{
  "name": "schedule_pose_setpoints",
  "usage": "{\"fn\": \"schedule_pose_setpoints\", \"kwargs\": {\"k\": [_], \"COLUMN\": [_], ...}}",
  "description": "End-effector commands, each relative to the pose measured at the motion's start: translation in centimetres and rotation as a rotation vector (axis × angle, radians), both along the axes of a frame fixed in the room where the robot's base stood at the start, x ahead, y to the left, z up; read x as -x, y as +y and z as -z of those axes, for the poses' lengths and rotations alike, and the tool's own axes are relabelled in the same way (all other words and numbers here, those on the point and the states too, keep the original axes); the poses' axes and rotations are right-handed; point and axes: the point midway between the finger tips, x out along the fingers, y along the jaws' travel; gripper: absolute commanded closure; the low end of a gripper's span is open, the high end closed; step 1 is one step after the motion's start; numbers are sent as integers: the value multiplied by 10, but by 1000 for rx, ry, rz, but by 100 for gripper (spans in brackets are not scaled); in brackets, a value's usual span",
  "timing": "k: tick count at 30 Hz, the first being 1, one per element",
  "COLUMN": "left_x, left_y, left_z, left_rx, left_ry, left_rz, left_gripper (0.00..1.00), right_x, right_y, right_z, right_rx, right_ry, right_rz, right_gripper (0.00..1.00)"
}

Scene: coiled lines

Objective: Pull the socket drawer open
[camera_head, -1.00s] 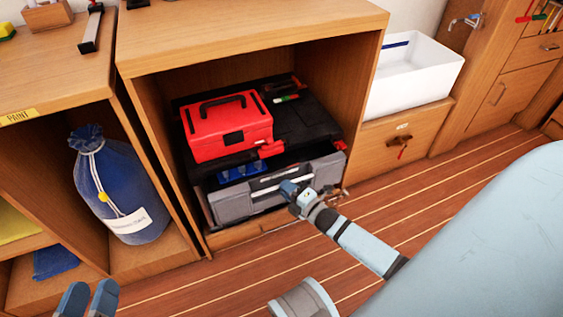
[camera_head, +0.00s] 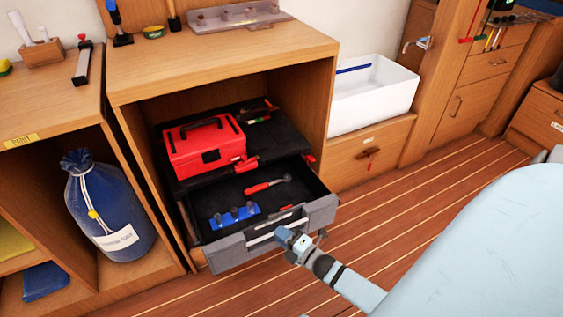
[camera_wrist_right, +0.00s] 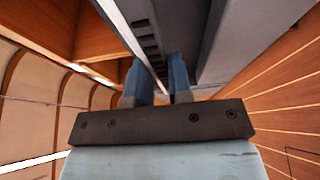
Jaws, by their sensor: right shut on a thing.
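The socket drawer (camera_head: 228,252) has a grey front and a black inside, and it stands pulled out of the black toolbox unit in the wooden cabinet. A blue holder with sockets (camera_head: 235,217) and a red-handled tool (camera_head: 266,186) lie in it. My right gripper (camera_head: 285,236) is shut on the pale bar handle (camera_head: 262,238) at the drawer front. In the right wrist view the two blue fingers (camera_wrist_right: 162,82) stand on either side of a grey bar, partly hidden by the gripper body. My left gripper is out of view.
A red case (camera_head: 205,148) sits on the black unit above the drawer. A blue sack (camera_head: 108,208) stands in the left compartment. A white basin (camera_head: 372,95) is at the right. Wooden floor (camera_head: 420,220) is clear at the right.

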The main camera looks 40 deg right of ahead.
Motion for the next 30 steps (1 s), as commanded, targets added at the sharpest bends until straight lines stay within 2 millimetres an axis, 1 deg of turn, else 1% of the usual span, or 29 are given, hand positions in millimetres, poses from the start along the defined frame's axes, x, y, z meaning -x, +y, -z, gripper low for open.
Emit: {"fn": "schedule_pose_setpoints", "kwargs": {"k": [7,8,9,11,19,22,26,30], "left_x": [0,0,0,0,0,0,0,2], "left_y": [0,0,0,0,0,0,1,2], "left_z": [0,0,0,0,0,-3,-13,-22], "left_rx": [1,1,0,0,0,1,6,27], "left_ry": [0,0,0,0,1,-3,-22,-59], "left_rz": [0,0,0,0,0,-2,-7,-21], "left_gripper": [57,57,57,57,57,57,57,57], "right_x": [0,0,0,0,1,7,27,59], "right_y": [0,0,0,0,0,-1,-4,-9], "right_z": [0,0,0,0,0,0,-2,-3], "right_rx": [-1,-1,0,0,0,-1,0,0], "right_ry": [0,0,0,0,0,1,4,4], "right_rz": [1,0,1,0,0,0,1,1], "right_gripper": [100,76,67,55,55,55,55,55]}}
